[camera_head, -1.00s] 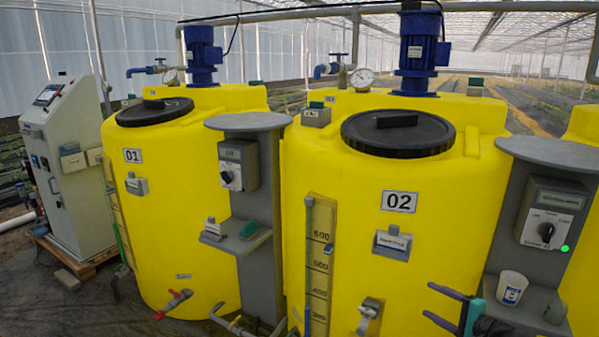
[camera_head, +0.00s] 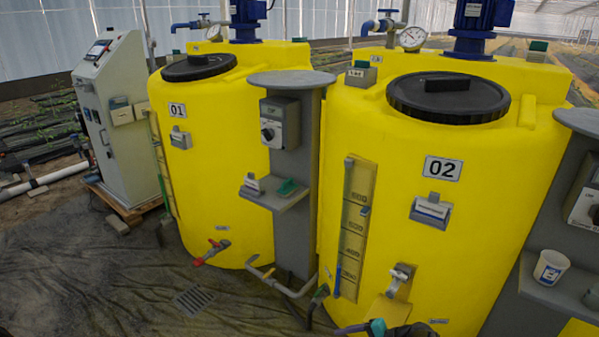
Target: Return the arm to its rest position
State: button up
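My gripper (camera_head: 372,328) shows only in part at the bottom edge, in front of tank 02. A teal part, a dark part and one grey-blue finger are visible. The rest of it and most of my arm are below the frame, so its opening is hidden. I see nothing held in the part that shows. The yellow tank 02 (camera_head: 480,225) stands behind it, with a black lid (camera_head: 448,97) on top.
Yellow tank 01 (camera_head: 215,200) and a grey pedestal (camera_head: 300,190) stand to the left. A white cup (camera_head: 551,267) is on the right shelf. Pipes (camera_head: 285,285) run low between the tanks. The dark floor (camera_head: 110,280) at lower left is mostly clear.

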jog(key=s+a+f+n+g+h, duration=0.2)
jog(key=s+a+f+n+g, duration=0.25)
jog(key=s, duration=0.55)
jog(key=s+a+f+n+g+h, duration=0.1)
jog(key=s+a+f+g+h, duration=0.15)
jog(key=s+a+f, duration=0.45)
jog(key=s+d+f+n+g+h, duration=0.2)
jog(key=s+d+f+n+h, duration=0.1)
jog(key=s+d, duration=0.8)
jog(key=shift+s+d+f+n+h, duration=0.25)
jog(key=shift+d+n+h, duration=0.2)
jog(key=shift+d+h, duration=0.4)
jog(key=shift+a, duration=0.1)
